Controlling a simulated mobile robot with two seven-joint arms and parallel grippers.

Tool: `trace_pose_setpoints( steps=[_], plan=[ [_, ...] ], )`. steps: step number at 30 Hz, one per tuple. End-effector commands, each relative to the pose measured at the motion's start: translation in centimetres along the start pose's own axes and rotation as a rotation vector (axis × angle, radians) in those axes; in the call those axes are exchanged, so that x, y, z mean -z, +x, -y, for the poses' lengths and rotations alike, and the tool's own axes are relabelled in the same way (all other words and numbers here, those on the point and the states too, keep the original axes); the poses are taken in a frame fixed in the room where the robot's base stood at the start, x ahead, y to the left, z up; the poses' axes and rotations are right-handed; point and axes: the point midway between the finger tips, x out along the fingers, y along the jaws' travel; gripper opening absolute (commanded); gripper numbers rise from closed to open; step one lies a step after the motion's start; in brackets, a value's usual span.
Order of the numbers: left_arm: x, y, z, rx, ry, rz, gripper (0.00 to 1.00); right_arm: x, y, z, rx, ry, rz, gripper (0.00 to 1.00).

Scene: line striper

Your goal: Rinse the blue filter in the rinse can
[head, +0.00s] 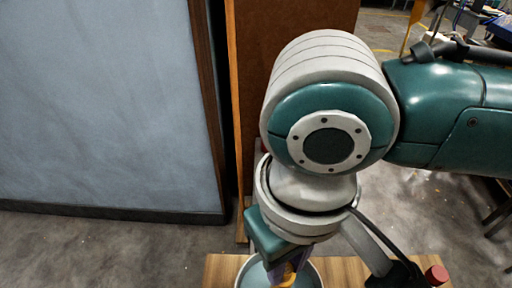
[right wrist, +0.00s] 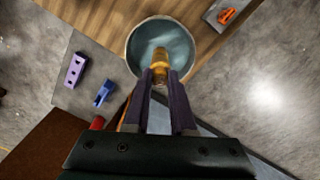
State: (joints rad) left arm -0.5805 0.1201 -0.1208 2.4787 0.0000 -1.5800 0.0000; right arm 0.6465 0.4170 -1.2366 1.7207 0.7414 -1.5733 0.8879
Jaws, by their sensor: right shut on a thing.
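My right gripper (right wrist: 160,76) points down over the rinse can and is shut on an amber-orange cylindrical piece (right wrist: 160,60). The rinse can (right wrist: 133,62) is a round, open container with pale blue-grey liquid or floor inside. The held piece shows against its opening; I cannot tell whether it touches the liquid. In the head view the can's rim (head: 317,271) shows at the bottom edge, with my right gripper (head: 287,272) above it. A small blue part (right wrist: 103,94) lies on a grey mat; I cannot tell if it is the blue filter. My left gripper is out of view.
The can stands on a wooden top (head: 222,268). A purple block (right wrist: 75,70) lies near the blue part. An orange part (right wrist: 227,15) lies on another grey mat. A red knob (head: 436,274) stands at the right. A large blue-grey panel (head: 100,100) stands at the left.

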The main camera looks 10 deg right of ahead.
Motion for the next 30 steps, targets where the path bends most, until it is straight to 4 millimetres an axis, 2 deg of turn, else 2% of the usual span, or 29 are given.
trace_pose_setpoints(
  steps=[1,6,15,21,30],
  plan=[
    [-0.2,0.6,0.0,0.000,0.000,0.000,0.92,0.0,0.9,0.0,0.001,0.001,0.001,0.00],
    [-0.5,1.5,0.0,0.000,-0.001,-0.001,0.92,0.0,2.8,0.0,0.001,0.000,0.001,0.00],
    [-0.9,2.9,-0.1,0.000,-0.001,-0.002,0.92,0.0,5.6,0.1,0.001,0.000,0.000,0.00],
    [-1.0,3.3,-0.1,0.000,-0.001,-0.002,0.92,0.0,6.5,0.1,0.001,0.000,0.000,0.00],
    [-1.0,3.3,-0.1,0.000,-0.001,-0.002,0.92,0.0,6.6,0.1,0.001,0.000,-0.001,0.00]
  ],
)
